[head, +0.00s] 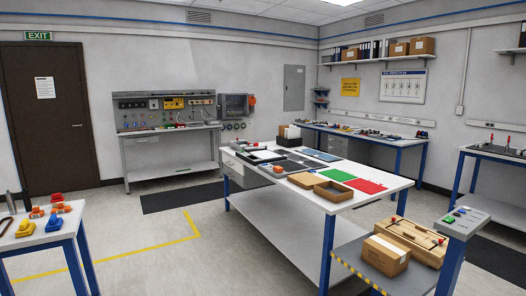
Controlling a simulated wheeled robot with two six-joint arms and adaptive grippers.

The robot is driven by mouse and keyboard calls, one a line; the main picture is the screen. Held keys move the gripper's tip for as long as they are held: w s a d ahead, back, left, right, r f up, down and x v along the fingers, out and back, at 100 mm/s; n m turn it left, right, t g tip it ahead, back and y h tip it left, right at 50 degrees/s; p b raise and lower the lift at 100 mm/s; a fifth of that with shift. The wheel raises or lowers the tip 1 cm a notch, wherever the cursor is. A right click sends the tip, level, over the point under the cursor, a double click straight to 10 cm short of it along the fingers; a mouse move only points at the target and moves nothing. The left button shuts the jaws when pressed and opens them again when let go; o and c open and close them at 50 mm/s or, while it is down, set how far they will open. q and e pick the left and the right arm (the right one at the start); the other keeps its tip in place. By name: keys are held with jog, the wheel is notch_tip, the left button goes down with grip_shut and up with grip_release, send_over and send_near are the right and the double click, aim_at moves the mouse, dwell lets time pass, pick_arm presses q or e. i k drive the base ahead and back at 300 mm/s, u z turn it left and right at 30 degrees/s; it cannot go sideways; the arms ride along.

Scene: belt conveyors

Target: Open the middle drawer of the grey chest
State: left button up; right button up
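A light grey drawer unit (240,168) hangs under the far left end of the central table (375,200). Its fronts look shut, but it is too small to tell how many drawers it has. Neither of my grippers is in view.
Trays and cardboard boxes (333,191) lie on the central table. A blue-legged table (60,236) stands front left. Floor between them, with yellow tape (130,255), is clear.

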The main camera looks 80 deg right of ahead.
aim_at(346, 150)
jog(key=z, duration=4.8)
jog(key=i, duration=6.15)
jog(key=u, duration=1.9)
